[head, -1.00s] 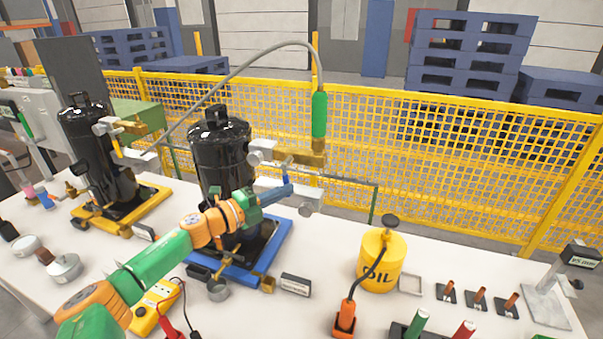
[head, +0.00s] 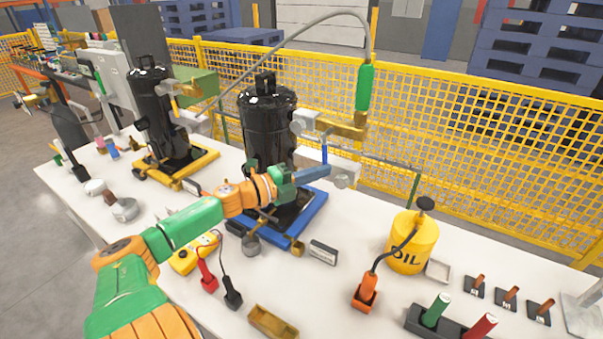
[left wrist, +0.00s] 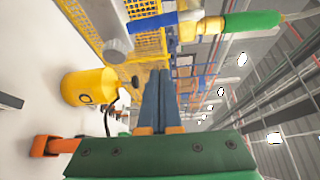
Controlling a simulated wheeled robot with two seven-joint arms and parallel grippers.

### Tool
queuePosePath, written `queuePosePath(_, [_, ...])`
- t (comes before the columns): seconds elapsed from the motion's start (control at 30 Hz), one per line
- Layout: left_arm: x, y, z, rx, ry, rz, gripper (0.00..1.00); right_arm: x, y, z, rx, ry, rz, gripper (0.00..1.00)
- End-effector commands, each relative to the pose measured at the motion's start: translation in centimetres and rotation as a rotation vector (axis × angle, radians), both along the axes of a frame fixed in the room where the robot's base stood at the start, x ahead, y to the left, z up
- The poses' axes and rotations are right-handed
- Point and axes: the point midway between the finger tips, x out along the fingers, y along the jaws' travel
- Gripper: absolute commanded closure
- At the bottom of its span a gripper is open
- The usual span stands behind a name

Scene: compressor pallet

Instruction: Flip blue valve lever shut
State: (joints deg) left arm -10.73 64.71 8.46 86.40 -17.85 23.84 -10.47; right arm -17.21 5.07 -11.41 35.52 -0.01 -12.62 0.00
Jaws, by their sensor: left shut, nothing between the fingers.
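The blue valve lever (head: 324,153) hangs down from the brass valve (head: 347,128) beside the right-hand black compressor (head: 268,130). It also shows as a blue bar in the left wrist view (left wrist: 152,22), just beyond my fingertips. My left gripper (head: 327,171) is shut and empty, its blue fingers pointing right. Its tips are close to the lever's lower end in the head view; I cannot tell whether they touch. The left wrist view shows the two fingers together (left wrist: 157,75). My right gripper is not in view.
A green-sleeved hose (head: 365,88) arches from the valve. A round grey gauge-like part (head: 345,174) sits right of the fingertips. The yellow oil can (head: 413,243) stands to the right on the white table. A yellow mesh fence (head: 480,170) runs behind.

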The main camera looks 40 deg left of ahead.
Motion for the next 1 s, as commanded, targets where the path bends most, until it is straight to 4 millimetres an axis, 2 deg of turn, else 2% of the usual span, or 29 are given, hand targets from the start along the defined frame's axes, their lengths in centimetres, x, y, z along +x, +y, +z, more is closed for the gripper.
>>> queuePosePath(0.2, [-3.5, 1.0, 0.0, 0.0, 0.004, 0.001, 1.0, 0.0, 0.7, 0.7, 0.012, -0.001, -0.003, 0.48])
queuePosePath(0.37, [-5.2, 1.5, -0.1, 0.001, 0.001, -0.001, 1.0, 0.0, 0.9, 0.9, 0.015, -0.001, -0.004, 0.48])
queuePosePath(1.0, [-5.5, 1.7, -0.1, 0.002, -0.001, 0.0, 1.0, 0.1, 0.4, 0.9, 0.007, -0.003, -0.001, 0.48])
